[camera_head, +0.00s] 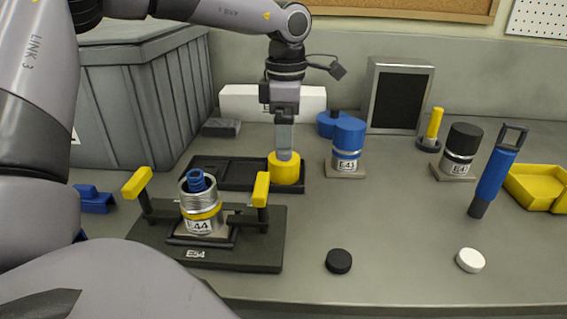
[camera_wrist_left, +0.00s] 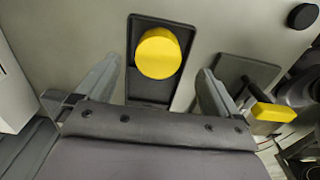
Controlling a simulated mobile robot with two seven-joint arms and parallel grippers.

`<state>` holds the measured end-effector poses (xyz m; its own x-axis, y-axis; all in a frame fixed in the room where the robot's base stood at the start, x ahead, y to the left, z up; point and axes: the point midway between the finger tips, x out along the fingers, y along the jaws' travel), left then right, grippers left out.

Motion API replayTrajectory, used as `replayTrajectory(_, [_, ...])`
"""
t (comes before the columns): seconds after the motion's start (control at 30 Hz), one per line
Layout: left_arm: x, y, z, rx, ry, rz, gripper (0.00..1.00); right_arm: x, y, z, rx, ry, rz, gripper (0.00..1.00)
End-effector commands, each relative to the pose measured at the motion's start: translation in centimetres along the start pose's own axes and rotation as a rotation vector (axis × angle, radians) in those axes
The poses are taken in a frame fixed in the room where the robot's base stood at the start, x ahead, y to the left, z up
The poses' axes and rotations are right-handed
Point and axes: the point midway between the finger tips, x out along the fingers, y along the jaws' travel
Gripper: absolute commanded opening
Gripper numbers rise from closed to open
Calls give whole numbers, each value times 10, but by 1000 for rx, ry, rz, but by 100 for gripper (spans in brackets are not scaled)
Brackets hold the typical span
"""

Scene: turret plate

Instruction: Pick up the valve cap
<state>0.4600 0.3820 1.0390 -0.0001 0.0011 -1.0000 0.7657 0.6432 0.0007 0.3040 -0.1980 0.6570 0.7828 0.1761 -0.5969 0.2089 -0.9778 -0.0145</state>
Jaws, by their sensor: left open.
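The yellow round cap (camera_head: 286,170), which looks like the valve cap, stands in the right end of a black tray (camera_head: 225,172). The left wrist view also shows the yellow cap (camera_wrist_left: 158,53) in the tray. My left gripper (camera_head: 285,150) points down right over the cap. In the wrist view its open fingers (camera_wrist_left: 158,70) lie to either side of the cap, with gaps between. I cannot tell whether the fingertips are below the cap's top. My right gripper is not in view.
A black fixture (camera_head: 262,252) with yellow handles and a metal fitting stands in front of the tray. A blue-topped jar (camera_head: 348,143) stands right of the cap. A black disc (camera_head: 338,261) and a white disc (camera_head: 470,260) lie near the front edge. A grey crate (camera_head: 130,100) stands left.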

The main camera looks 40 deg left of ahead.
Motion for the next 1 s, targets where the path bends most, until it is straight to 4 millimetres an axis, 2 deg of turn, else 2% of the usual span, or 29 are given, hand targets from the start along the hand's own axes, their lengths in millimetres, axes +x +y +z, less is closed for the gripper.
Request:
replayTrajectory(0.2, [34,1,-4,-1,2,-4,95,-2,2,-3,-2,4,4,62])
replayTrajectory(0.3, [43,1,-4,-1,0,-2,95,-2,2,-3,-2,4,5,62])
replayTrajectory(0.57, [46,2,-4,-2,-1,0,95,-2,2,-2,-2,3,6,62])
replayTrajectory(0.6, [46,2,-4,-2,-1,0,89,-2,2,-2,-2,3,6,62])
replayTrajectory(0.77, [46,2,-4,-2,-1,0,37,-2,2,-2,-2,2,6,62])
replayTrajectory(1.0, [46,2,-3,-2,-1,0,36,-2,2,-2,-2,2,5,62])
